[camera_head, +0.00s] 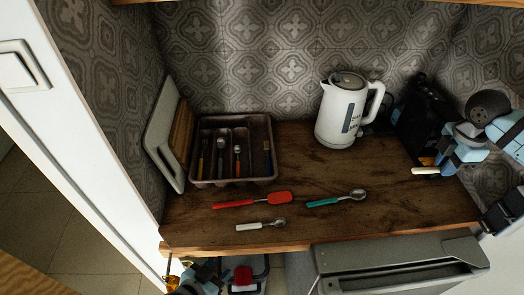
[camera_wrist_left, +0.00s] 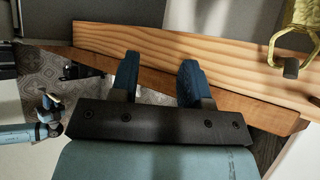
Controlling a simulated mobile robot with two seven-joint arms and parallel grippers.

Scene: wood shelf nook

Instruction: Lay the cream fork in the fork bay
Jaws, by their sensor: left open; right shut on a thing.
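My right gripper (camera_head: 446,158) is at the right side of the counter, shut on the cream fork (camera_head: 425,171). Only its pale handle shows clearly, pointing left; its tines are hidden. The brown cutlery tray (camera_head: 273,160) stands at the back left, well apart from the right gripper. Several utensils with dark, orange and blue parts lie in its long bays. I cannot tell which bay is the fork bay. My left gripper (camera_head: 187,280) is below the counter's front edge. In the left wrist view its blue fingers (camera_wrist_left: 158,78) are apart and empty.
A red spatula (camera_head: 252,201), a teal-handled spoon (camera_head: 337,199) and a white-handled spoon (camera_head: 262,225) lie on the wooden counter (camera_head: 390,215) in front of the tray. A white kettle (camera_head: 340,115) and black appliance (camera_head: 425,115) stand behind. Boards (camera_head: 164,130) lean left of the tray.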

